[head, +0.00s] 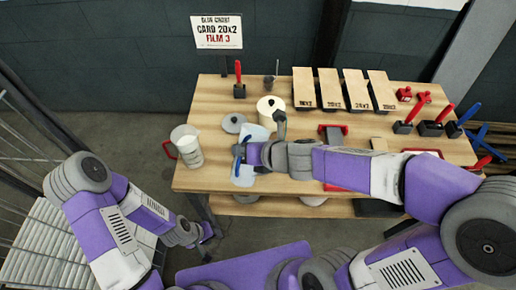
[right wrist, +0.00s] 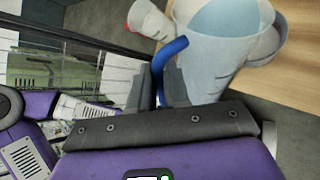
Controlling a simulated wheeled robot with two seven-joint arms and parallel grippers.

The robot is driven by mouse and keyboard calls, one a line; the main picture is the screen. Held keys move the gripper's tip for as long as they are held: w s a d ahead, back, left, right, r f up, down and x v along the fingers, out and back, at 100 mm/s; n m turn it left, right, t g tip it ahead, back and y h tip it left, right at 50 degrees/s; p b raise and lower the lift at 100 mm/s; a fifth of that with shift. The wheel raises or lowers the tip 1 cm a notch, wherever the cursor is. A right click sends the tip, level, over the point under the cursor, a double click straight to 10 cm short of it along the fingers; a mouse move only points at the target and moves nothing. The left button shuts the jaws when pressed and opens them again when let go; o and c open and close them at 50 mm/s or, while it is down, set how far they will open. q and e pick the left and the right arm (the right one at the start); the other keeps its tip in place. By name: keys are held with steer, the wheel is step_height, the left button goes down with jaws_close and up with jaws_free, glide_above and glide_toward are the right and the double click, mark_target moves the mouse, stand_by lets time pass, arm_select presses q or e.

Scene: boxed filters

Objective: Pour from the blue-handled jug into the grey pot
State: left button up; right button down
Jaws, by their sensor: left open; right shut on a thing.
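The blue-handled jug (head: 243,176) is pale and translucent, near the table's front left, partly hidden behind my right gripper (head: 241,153). In the right wrist view the jug (right wrist: 222,62) is large, its mouth in sight and bluish inside. My right gripper (right wrist: 172,88) is shut on its blue handle (right wrist: 168,56). I cannot tell whether the jug's base touches the table. My left gripper (head: 207,232) is open and empty, low in front of the table.
A red-handled jug (head: 187,146) stands at the left table edge; it also shows in the right wrist view (right wrist: 148,18). Red- and blue-handled tools (head: 437,124) crowd the right. A sign (head: 217,32) stands behind.

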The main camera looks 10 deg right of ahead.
steer(key=shift+w+d+m+g+y+p, duration=0.3)
steer(key=shift+w+m+g+y+p, duration=0.15)
steer(key=shift+p, duration=1.35)
stand_by(6.2)
